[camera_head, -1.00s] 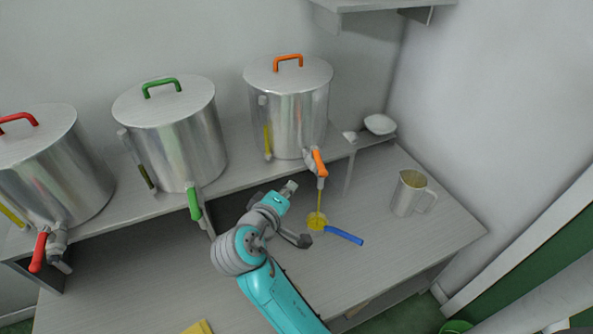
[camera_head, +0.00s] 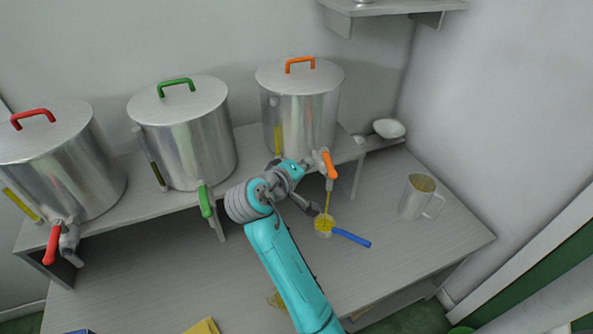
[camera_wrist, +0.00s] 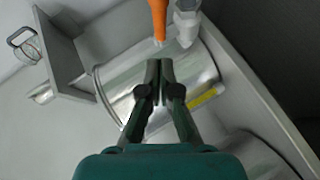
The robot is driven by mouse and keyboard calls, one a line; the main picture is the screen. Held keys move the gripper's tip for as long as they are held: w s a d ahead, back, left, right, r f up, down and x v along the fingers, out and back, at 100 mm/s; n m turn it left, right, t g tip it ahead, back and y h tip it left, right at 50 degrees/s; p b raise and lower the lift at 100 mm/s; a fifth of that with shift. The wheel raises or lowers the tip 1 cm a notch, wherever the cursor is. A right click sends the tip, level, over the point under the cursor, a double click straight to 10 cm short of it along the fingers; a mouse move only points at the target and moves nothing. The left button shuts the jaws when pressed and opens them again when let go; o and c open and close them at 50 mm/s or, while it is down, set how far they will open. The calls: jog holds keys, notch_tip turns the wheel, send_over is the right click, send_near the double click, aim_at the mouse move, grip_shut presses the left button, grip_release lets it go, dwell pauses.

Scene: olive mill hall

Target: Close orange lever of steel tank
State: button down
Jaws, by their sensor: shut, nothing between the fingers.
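The steel tank (camera_head: 305,120) with the orange lid handle stands on the raised shelf. Its orange lever (camera_head: 329,165) points down along the tap, and a thin yellow stream falls into a small cup with a blue handle (camera_head: 352,238). My gripper (camera_head: 306,163) is close to the left of the lever, its fingers small and partly hidden in the head view. In the wrist view my gripper (camera_wrist: 160,66) is shut and empty, in front of the tank (camera_wrist: 118,78). The orange lever (camera_wrist: 158,18) is just beyond the fingertips, with a small gap visible.
Two more steel tanks stand to the left, with a green lever (camera_head: 205,201) and a red lever (camera_head: 52,245). A metal jug (camera_head: 417,198) stands on the table at the right. A white bowl (camera_head: 389,128) sits on the shelf end. A yellow cloth (camera_head: 203,327) lies at the front.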

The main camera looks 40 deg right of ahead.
aim_at(329, 172)
jog(key=shift+s+d+f, duration=0.25)
jog(key=shift+d+f, duration=0.1)
jog(key=shift+d, duration=0.25)
jog(key=shift+s+d+f, duration=0.25)
jog(key=shift+d+f, duration=0.15)
jog(key=shift+d, duration=0.25)
jog(key=shift+s+d+f, duration=0.25)
jog(key=shift+d+f, duration=0.1)
jog(key=shift+d, duration=0.25)
jog(key=shift+s+d+n+t+y, duration=0.3)
jog(key=shift+s+d+n+t, duration=0.15)
jog(key=shift+n+t, duration=0.15)
jog(key=shift+s+d, duration=0.35)
jog(key=shift+d, duration=0.05)
